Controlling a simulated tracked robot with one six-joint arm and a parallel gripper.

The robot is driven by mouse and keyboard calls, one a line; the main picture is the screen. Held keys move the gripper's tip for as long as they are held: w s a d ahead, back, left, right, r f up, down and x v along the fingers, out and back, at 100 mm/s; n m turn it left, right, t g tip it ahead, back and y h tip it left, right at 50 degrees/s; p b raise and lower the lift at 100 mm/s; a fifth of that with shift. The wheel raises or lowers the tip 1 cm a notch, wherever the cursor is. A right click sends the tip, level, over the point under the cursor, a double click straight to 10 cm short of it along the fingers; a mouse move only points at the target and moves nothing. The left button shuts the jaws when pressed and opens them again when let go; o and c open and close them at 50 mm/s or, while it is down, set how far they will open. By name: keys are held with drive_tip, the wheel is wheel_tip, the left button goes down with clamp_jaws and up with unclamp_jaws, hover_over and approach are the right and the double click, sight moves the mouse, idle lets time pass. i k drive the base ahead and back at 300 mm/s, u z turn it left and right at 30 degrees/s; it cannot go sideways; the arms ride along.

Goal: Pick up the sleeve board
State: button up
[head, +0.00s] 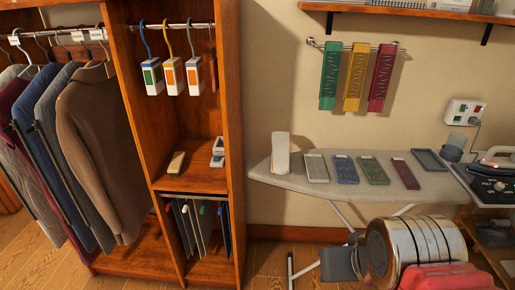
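A pale, upright board-like piece (281,154) stands at the left end of the grey ironing board (265,174). It has a rounded top and looks most like the sleeve board, but I cannot tell for certain. Nothing touches it from above. I cannot make out my gripper's fingertips in the head view. A banded metal cylinder and a red part at the bottom right look like parts of my own arm, well below and to the right of the pale piece.
Several slim flat pieces, including a blue one (345,170), lie along the ironing board. An iron (497,157) stands at the right. Green, yellow and red pieces hang from a wall rail (355,46). A wooden wardrobe (233,120) with hanging clothes fills the left.

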sight(280, 159)
drive_tip(key=u, duration=0.45)
drive_tip(key=i, duration=1.45)
drive_tip(key=u, duration=0.3)
